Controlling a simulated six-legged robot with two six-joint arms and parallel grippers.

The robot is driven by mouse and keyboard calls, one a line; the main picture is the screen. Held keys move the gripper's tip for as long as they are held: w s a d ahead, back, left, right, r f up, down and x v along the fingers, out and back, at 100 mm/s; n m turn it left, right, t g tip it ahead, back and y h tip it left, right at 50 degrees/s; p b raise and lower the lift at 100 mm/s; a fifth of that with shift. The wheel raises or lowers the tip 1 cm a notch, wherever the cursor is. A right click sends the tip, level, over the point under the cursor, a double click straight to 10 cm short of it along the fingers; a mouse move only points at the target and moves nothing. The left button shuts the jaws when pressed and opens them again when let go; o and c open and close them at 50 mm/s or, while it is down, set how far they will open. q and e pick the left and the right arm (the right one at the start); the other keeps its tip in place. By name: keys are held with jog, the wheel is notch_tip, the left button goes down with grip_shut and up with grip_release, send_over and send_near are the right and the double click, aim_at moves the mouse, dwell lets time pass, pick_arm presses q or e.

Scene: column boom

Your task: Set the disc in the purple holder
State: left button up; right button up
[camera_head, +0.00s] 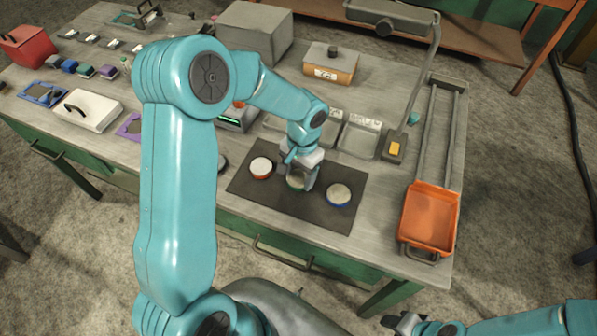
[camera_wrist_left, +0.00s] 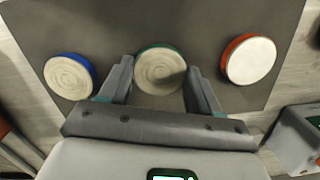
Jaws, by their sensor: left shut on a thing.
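Three round discs are on the dark mat (camera_head: 243,188): one with an orange-red rim (camera_head: 261,168), one with a green rim (camera_head: 296,182) and one with a blue rim (camera_head: 338,194). My left gripper (camera_head: 299,178) is shut on the green-rimmed disc in the middle. In the left wrist view the fingers (camera_wrist_left: 158,84) flank the green-rimmed disc (camera_wrist_left: 158,70), with the other two discs apart on either side. The purple holder (camera_head: 128,128) lies on the table at the left, partly hidden behind my left arm. My right gripper (camera_head: 402,322) is at the bottom right; its jaws are unclear.
An orange tray (camera_head: 430,219) is at the table's right end. A lamp stand (camera_head: 394,147) and grey trays (camera_head: 358,137) are behind the mat. A white lidded box (camera_head: 87,108) and blue holder (camera_head: 42,94) are at the left. A grey box (camera_head: 254,32) stands at the back.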

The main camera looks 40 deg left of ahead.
pick_arm(q)
jog(key=shift+f, duration=0.2)
jog(key=o, duration=1.3)
jog(key=shift+w, duration=0.1)
jog(key=shift+o, duration=0.2)
jog(key=shift+r, duration=0.15)
